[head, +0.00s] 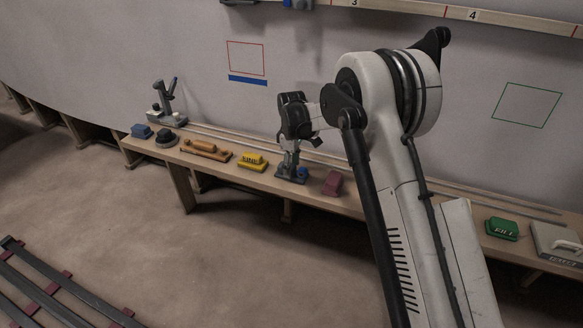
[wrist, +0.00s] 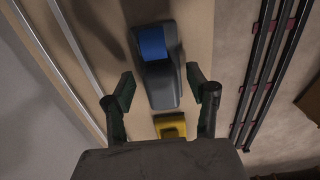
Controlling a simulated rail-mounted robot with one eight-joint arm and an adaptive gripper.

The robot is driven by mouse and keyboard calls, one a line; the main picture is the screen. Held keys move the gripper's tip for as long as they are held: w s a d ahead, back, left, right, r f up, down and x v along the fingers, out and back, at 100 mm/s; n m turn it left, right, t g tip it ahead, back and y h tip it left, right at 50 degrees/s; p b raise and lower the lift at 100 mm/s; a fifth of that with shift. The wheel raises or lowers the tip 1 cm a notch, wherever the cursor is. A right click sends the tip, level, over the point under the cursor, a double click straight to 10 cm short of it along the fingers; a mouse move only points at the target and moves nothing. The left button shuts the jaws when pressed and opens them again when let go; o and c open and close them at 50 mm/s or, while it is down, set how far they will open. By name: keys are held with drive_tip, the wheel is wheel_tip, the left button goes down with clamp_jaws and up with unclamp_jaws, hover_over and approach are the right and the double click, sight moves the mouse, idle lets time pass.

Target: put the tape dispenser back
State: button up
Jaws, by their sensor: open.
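The tape dispenser, a dark grey body with a blue part (head: 303,172), sits on the wooden bench (head: 225,171) under my gripper (head: 290,154). In the wrist view the tape dispenser (wrist: 160,88) lies lengthwise, blue part at the far end. My gripper (wrist: 159,88) is open, with one finger on each side of the dispenser's near end and visible gaps between. From the head view the dispenser is partly hidden by my gripper.
A yellow block (head: 253,161) is close to the left of the dispenser and a maroon block (head: 333,184) to its right. A green box (head: 501,229) is at right. Red (head: 246,58) and green (head: 527,105) outlines mark the wall.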

sight(292, 166)
wheel_tip(292, 166, up, 12)
drive_tip(key=f+p, duration=0.1)
drive_tip(key=p, duration=0.2)
drive_tip(key=s+d+r+m+t, duration=0.2)
drive_tip(key=s+d+r+m, duration=0.1)
drive_tip(key=s+d+r, duration=0.55)
drive_tip(key=s+d+r+m+t, duration=0.1)
drive_tip(key=s+d+r+m, duration=0.4)
drive_tip(key=s+r, duration=0.55)
drive_tip(key=s+d+f+m+t, duration=0.1)
drive_tip(key=s+d, duration=0.4)
drive_tip(key=s, duration=0.7)
drive_tip(key=s+d+f+m+t, duration=0.1)
drive_tip(key=s+d+m+t, duration=0.2)
drive_tip(key=s, duration=0.9)
drive_tip(key=shift+d+f+m, duration=0.4)
drive_tip(key=shift+d+m, duration=0.45)
drive_tip(key=shift+m, duration=0.15)
drive_tip(key=shift+s, duration=0.1)
wheel_tip(292, 166, up, 7)
drive_tip(key=p, duration=0.7)
drive_tip(key=shift+r, duration=0.15)
